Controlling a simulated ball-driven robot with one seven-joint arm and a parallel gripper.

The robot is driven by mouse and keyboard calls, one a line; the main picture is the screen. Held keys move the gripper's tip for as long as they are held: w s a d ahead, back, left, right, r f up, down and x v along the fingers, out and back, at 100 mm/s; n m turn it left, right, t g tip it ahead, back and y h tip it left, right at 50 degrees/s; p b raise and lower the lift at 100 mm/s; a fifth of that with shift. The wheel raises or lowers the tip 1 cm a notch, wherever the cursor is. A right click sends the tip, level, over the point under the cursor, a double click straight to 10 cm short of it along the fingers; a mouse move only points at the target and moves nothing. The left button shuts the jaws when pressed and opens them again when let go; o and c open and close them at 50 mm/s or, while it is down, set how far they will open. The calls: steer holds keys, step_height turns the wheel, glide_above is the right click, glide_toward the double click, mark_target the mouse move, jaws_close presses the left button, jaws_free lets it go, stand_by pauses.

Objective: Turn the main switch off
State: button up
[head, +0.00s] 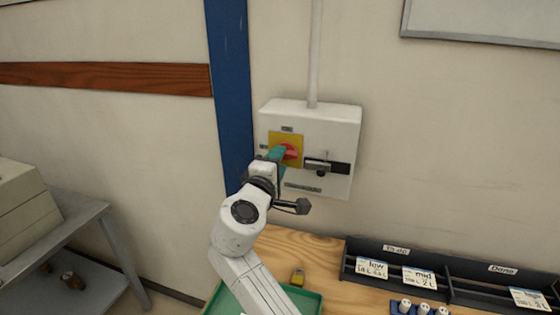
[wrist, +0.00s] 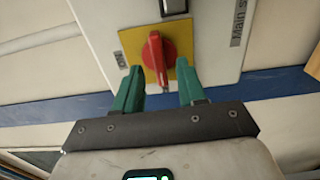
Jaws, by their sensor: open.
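The main switch is a red rotary handle (head: 291,151) on a yellow square plate (head: 279,139), mounted on a white wall box (head: 334,122). In the wrist view the red handle (wrist: 156,58) runs roughly lengthwise in the picture, tilted slightly. The label beside it reads "Main s", cut off by the frame. My gripper (wrist: 164,82) is open, its two teal fingers on either side of the handle's near end. I cannot tell whether the fingers touch it. In the head view my gripper (head: 274,154) covers part of the yellow plate and handle.
A black latch (head: 318,166) sits on the box right of the switch. A blue post (head: 230,90) stands left of the box.

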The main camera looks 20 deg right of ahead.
steer(key=b+v, duration=0.1)
steer(key=v, duration=0.7)
steer(key=shift+s+a+b, duration=0.25)
steer(key=shift+s+b, duration=0.05)
steer(key=shift+b, duration=0.1)
